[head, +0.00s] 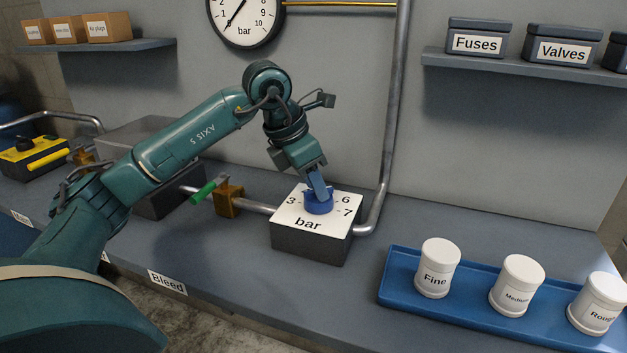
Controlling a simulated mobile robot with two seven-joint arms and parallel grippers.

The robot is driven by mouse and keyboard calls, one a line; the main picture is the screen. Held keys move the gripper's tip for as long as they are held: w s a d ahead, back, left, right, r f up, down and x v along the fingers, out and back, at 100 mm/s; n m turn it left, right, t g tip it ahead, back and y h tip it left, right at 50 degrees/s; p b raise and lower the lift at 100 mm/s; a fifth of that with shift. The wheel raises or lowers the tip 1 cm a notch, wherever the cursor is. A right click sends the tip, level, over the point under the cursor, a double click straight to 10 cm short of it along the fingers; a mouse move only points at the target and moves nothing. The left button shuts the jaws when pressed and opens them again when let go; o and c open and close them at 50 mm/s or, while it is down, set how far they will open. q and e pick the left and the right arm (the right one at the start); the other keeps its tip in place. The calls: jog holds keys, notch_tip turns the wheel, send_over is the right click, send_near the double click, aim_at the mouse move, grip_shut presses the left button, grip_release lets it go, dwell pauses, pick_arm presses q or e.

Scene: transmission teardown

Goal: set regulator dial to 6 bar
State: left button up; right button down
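The regulator box (309,241) stands on the bench with a white top plate marked "bar" and the numbers 3, 6 and 7 showing. The blue dial (319,206) sits on the plate. My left gripper (320,196) points down at the dial from above, with its fingers at the dial's top. The gripper and wrist hide part of the scale, and I cannot see the dial's pointer. Whether the fingers are closed on the dial is not clear. A round gauge (243,18) marked "bar" hangs on the wall, cut off at the top. My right gripper is not in view.
A blue tray (392,291) with white jars labelled Fine (437,268), Medium (516,286) and Rough (598,303) stands at the right. A pipe (388,130) rises behind the box. A green-handled valve (229,198) is to its left. Shelves hold boxes above.

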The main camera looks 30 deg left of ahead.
pick_arm(q)
jog(key=shift+r, duration=0.15)
jog(key=p+v, duration=0.1)
jog(key=v, duration=1.2)
jog(key=shift+p, duration=0.3)
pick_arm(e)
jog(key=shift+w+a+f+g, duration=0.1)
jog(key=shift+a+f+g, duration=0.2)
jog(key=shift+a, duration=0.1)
pick_arm(q)
jog(key=shift+r, duration=0.1)
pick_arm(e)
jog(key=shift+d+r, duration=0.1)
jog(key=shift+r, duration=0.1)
